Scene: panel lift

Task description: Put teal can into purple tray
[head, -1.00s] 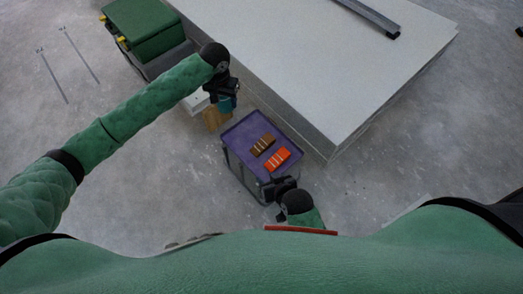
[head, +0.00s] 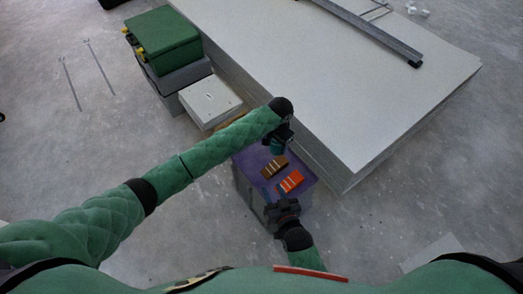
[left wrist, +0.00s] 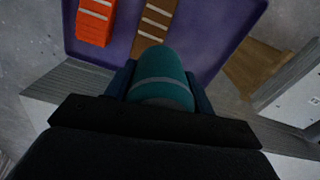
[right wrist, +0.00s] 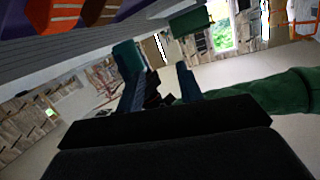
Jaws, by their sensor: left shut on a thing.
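The teal can (head: 277,151) is held upright or nearly so by my left gripper (head: 280,146), above the far part of the purple tray (head: 305,167). In the left wrist view the can (left wrist: 160,72) sits between the two fingers, with the purple tray (left wrist: 212,28) below and beyond it. The can also shows in the right wrist view (right wrist: 127,54). My right gripper (head: 284,208) is at the near side of the tray. Its fingers (right wrist: 158,82) stand apart with nothing clearly held between them.
A brown block (head: 274,166) and an orange block (head: 291,181) lie in the tray, near its middle and right. A large panel stack (head: 330,75) stands just behind it. A white box (head: 210,102) and a green toolbox (head: 165,45) stand at the back left.

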